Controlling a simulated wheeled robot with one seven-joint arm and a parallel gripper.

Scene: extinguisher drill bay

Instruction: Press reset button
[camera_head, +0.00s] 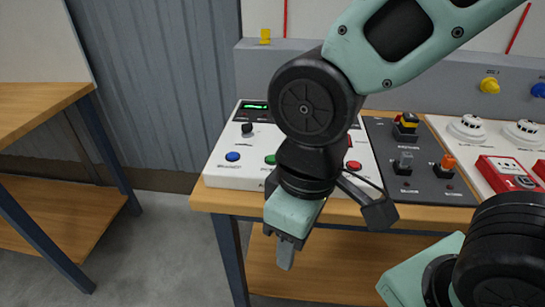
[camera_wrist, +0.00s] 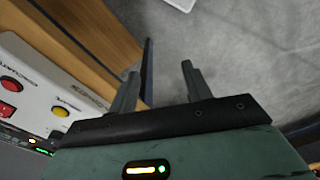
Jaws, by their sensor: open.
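A white control panel (camera_head: 232,172) stands on the wooden bench, with a blue button (camera_head: 233,156), a green button (camera_head: 270,159) and a red button (camera_head: 354,165) along its front. Their labels are too small to read, so I cannot tell which is reset; my arm hides the panel's middle. In the wrist view, the panel's edge shows a red button (camera_wrist: 11,84) and a yellow button (camera_wrist: 61,112). My gripper (camera_head: 284,250) hangs in front of the bench edge, pointing down, apart from every button. Its fingers (camera_wrist: 160,82) are spread and empty.
The bench top (camera_head: 412,213) also bears a dark switch panel (camera_head: 420,181) and a white panel with detectors (camera_head: 468,127) and a red call box (camera_head: 508,174). Another wooden table (camera_head: 36,105) stands at left. Grey floor (camera_head: 160,245) lies open between them.

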